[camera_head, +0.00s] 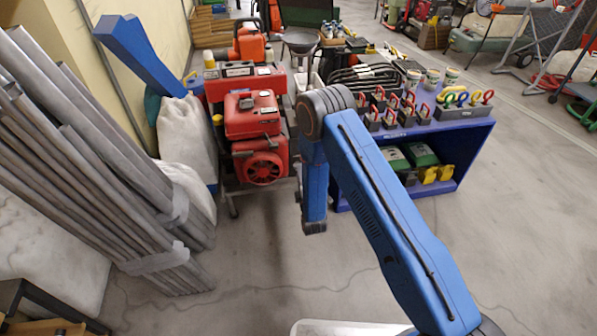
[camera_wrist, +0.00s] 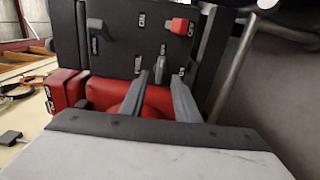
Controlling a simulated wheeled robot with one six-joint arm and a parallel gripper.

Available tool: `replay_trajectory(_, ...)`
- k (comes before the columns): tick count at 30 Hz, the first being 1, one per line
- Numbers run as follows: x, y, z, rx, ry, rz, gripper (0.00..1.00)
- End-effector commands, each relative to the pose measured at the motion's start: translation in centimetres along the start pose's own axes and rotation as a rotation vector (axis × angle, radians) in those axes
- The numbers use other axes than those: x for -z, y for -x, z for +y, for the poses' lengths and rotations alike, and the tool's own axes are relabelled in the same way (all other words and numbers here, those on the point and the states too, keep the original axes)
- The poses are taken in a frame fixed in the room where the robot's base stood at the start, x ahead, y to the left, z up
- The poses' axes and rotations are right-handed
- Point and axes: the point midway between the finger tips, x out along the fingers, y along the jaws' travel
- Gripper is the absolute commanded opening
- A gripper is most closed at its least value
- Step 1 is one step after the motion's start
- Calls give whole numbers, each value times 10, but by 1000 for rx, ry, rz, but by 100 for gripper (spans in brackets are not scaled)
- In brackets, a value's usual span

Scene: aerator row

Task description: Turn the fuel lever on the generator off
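The red generator (camera_head: 252,115) stands left of centre in the head view, on a wheeled frame. In the wrist view its black panel (camera_wrist: 122,40) fills the top middle, above a red body (camera_wrist: 155,100). The panel carries a red-capped control (camera_wrist: 180,26), a grey lever-like part (camera_wrist: 96,26) at left, and a small grey part (camera_wrist: 160,66) near the fingertips. The small labels are too blurred to tell which control is the fuel lever. My gripper (camera_wrist: 160,76) points at the panel, its two grey fingers apart with nothing clearly held. Whether they touch anything I cannot tell. My arm hides it in the head view.
A blue shelf unit (camera_head: 440,150) with padlocks stands right of the generator. White sacks (camera_head: 186,135) and a stack of grey pipes (camera_head: 95,165) stand at left. A metal tube (camera_wrist: 232,65) runs right of the panel. The foreground floor is largely clear.

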Motion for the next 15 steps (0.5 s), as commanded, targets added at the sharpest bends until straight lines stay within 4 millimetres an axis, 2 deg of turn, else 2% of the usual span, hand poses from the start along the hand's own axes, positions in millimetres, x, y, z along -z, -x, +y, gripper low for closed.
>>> replay_trajectory(3,0,25,-1,3,1,2,29)
replay_trajectory(15,1,104,-1,4,1,2,29)
